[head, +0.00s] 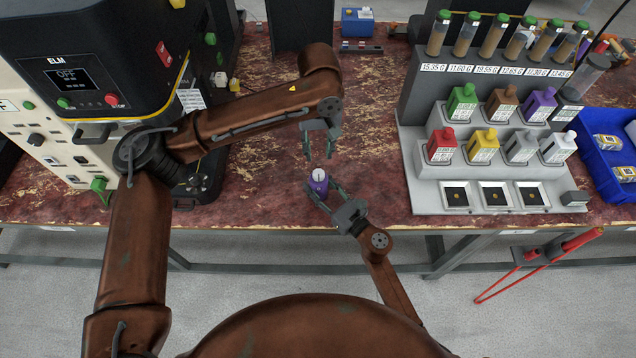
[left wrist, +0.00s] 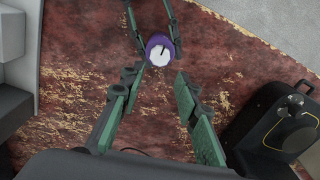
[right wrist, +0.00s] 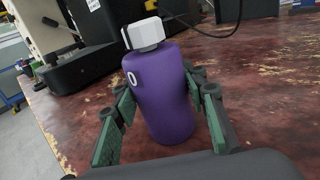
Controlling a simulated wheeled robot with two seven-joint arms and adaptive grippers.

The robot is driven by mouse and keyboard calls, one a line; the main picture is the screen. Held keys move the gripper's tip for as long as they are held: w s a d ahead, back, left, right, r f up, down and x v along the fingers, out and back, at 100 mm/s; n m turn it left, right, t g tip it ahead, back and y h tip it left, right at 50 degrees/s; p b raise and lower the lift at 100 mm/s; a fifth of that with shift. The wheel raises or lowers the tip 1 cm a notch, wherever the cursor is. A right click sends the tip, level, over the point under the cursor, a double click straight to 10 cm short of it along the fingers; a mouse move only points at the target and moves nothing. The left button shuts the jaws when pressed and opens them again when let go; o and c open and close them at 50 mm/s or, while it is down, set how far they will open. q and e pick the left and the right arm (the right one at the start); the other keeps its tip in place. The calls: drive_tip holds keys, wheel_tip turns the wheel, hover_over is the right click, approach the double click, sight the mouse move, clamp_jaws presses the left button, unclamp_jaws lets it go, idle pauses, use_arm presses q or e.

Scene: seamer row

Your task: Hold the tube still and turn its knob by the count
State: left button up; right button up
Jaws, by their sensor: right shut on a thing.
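A purple tube (head: 320,187) with a white knob (head: 319,174) on top stands upright near the table's front edge. My right gripper (head: 322,189) is shut on the tube's body; in the right wrist view its fingers flank the tube (right wrist: 163,105), which bears a white "0" mark below the faceted knob (right wrist: 143,33). My left gripper (head: 319,156) is open and empty, above and apart from the knob. In the left wrist view its spread fingers (left wrist: 158,78) are just short of the tube (left wrist: 152,41); the knob (left wrist: 160,56) shows a dark line on its top.
A dark machine (head: 85,60) marked ELM with an OFF display stands on the left. A grey rack (head: 408,130) with coloured bottles and several tubes stands on the right, beside a blue bin (head: 592,165). The worn red tabletop (head: 260,165) around the tube is clear.

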sight(319, 173)
use_arm(q)
drive_tip(key=o, duration=0.3)
drive_tip(key=shift+r+m, duration=0.35)
drive_tip(key=shift+m, duration=0.25)
wheel_tip(319, 173, down, 10)
drive_tip(key=m, duration=0.3)
drive_tip(key=shift+s+f, duration=0.1)
drive_tip(key=shift+f, duration=0.1)
drive_tip(key=shift+c, duration=0.5)
clamp_jaws()
